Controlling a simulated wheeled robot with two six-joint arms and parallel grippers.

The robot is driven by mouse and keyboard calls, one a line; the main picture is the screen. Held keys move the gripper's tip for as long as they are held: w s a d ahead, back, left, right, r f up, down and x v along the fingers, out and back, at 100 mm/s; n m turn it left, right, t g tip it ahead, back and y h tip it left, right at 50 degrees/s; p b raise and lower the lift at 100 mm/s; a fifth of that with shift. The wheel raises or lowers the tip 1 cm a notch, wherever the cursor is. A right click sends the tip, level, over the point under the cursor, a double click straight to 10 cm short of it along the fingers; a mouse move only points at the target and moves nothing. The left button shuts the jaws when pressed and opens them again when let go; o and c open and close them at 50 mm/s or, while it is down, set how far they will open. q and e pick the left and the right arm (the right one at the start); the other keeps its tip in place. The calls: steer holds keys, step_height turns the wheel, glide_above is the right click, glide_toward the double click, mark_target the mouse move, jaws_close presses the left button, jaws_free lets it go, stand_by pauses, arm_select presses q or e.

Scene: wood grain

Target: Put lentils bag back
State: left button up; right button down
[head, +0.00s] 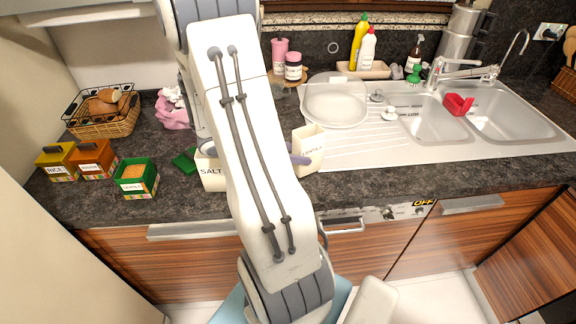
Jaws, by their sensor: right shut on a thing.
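The lentils bag (311,143) is a cream pack with a "LENTILS" label, over the counter just right of my large white arm. A small grey-purple fingertip of my right gripper (299,159) shows at its left side, and the gripper is shut on the bag. The rest of that gripper is hidden behind my arm. I cannot tell whether the bag touches the counter. An open green lentils box (136,179) with orange-brown contents stands at the left. A green lid (185,162) lies right of it. My left gripper is not in view.
A salt pack (211,175) stands left of my arm, partly hidden. Rice (58,163) and orange (95,160) boxes stand far left, before a wire basket (103,111). A plate (335,103) and the sink (435,118) lie right. Dark counter is clear near the front edge.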

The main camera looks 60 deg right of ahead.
steer(key=shift+w+a+f, duration=0.1)
steer(key=shift+w+f, duration=0.3)
steer(key=shift+f, duration=0.5)
steer(key=shift+w+a+f, duration=0.1)
steer(key=shift+w+f, duration=0.25)
steer(key=shift+f, duration=0.6)
steer(key=shift+w+a+f, duration=0.1)
steer(key=shift+w+f, duration=0.3)
steer(key=shift+f, duration=0.5)
steer(key=shift+f, duration=0.15)
steer(key=shift+c, duration=1.4)
jaws_free()
steer(key=shift+w+a+r, duration=0.15)
steer(key=shift+r, duration=0.2)
steer(key=v, duration=1.1)
steer(key=shift+a, duration=0.35)
